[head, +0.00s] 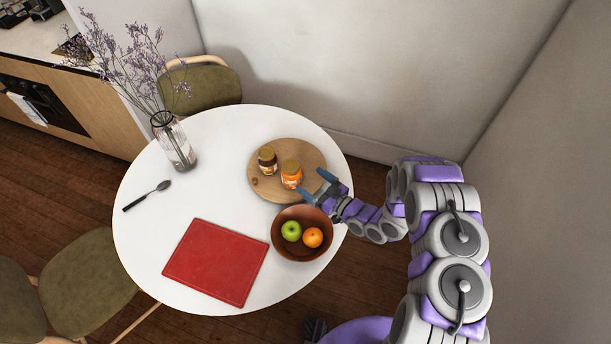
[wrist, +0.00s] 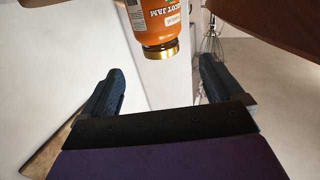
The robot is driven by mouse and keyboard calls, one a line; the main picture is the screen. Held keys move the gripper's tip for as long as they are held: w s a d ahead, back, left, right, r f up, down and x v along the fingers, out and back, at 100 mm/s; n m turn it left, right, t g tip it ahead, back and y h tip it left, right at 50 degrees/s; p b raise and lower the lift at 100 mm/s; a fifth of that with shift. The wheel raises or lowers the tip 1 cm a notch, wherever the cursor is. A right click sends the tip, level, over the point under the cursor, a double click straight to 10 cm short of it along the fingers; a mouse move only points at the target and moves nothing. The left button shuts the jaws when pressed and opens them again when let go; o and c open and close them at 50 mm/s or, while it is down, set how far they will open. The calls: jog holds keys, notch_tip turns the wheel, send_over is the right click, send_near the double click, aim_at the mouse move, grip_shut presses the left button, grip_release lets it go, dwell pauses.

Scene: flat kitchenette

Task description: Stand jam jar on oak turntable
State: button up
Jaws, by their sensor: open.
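The orange jam jar (head: 291,175) has a gold lid and appears to stand upright on the round oak turntable (head: 300,150), right of its middle. My gripper (head: 316,186) is open and empty, just right of the jar, its fingers pointing toward it. In the wrist view the jar (wrist: 162,25) shows upside down with part of its label reading "COT JAM". It lies beyond the tips of my open gripper (wrist: 163,85), apart from both fingers. The top of that picture cuts off the rest of the jar.
A darker jar (head: 267,160) stands on the turntable beside the orange one. A brown bowl (head: 280,249) with an apple and an orange sits close below my gripper.

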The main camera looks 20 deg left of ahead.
jog(key=shift+s+d, duration=0.15)
jog(key=shift+d, duration=0.2)
